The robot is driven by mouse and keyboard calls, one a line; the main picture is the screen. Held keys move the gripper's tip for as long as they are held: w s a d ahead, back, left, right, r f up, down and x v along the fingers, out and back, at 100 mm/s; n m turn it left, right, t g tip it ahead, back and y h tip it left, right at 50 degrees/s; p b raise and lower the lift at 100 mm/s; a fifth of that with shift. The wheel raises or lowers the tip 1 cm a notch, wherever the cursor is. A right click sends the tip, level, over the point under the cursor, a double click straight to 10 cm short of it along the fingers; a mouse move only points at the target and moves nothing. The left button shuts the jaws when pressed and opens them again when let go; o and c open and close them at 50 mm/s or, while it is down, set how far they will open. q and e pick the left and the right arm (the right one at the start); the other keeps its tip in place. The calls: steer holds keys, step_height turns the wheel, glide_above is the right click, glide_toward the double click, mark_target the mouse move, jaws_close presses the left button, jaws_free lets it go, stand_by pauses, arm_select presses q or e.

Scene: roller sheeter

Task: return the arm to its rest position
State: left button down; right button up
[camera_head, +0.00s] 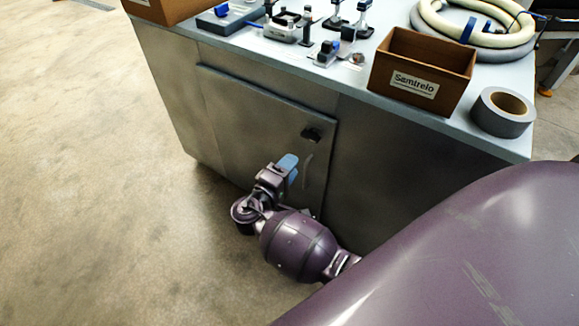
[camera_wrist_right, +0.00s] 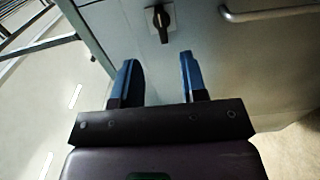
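My right arm reaches down in front of the metal cabinet (camera_head: 255,120) in the head view. My right gripper (camera_head: 288,165) has blue fingers and is close to the cabinet door, below a dark latch (camera_head: 312,134). In the right wrist view the two fingers of the gripper (camera_wrist_right: 158,72) stand apart with nothing between them. They point at the door, with the black latch (camera_wrist_right: 160,20) just beyond the tips. Whether the fingers touch the door cannot be told. My left gripper is in neither view.
A door handle (camera_wrist_right: 270,13) is right of the latch. The worktop holds a brown box (camera_head: 420,68), a tape roll (camera_head: 503,111), a coiled hose (camera_head: 478,35) and several small fixtures. The floor (camera_head: 90,170) left of the cabinet is clear.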

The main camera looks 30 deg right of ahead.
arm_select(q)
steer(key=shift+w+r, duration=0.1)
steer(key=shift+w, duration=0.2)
